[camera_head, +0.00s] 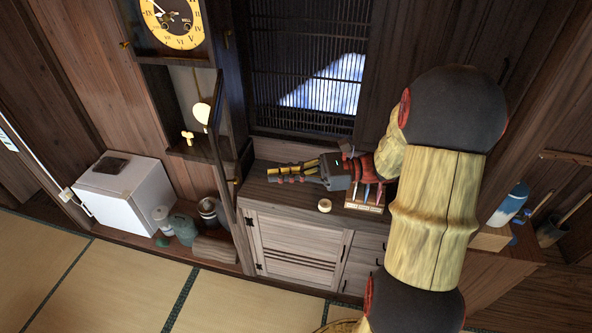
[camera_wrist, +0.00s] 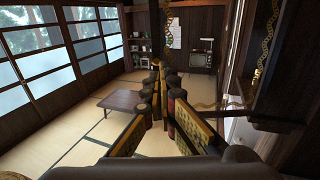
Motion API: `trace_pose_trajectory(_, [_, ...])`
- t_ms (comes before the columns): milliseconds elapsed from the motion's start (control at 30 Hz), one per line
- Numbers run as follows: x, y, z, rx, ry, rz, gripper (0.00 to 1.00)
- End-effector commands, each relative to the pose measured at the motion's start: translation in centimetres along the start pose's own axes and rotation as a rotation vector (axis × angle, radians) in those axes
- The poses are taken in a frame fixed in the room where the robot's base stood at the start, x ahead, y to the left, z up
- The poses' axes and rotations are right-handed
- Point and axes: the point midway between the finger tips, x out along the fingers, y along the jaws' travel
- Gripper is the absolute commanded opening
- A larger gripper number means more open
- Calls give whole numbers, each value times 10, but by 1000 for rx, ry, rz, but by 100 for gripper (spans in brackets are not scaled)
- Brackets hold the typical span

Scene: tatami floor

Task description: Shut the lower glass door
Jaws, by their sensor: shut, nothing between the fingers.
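The wall clock's lower glass door (camera_head: 223,185) stands open in the head view, swung out from the right side of the clock case and seen nearly edge-on. Its dark frame hangs toward me. The lower compartment behind it shows a round pendulum (camera_head: 202,113) and a small brass key (camera_head: 187,138). My gripper (camera_head: 272,173) is to the right of the door, over the cabinet top, apart from the door and pointing left. Its fingers are shut and empty; they also show in the wrist view (camera_wrist: 160,72). I cannot clearly make out the door in the wrist view.
Below my gripper is a low cabinet (camera_head: 290,240) with a small round item (camera_head: 324,205) and a rack (camera_head: 365,199) on top. A white box-like fridge (camera_head: 125,195) and several jars stand at lower left. The tatami (camera_head: 130,285) in front is clear.

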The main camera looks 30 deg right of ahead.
Motion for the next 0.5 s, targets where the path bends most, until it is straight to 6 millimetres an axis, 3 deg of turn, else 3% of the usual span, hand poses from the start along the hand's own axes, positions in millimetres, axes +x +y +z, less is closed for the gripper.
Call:
trace_pose_trajectory(200, [40,1,2,1,0,4,0])
trace_pose_trajectory(500, [64,0,0,-1,1,0,0])
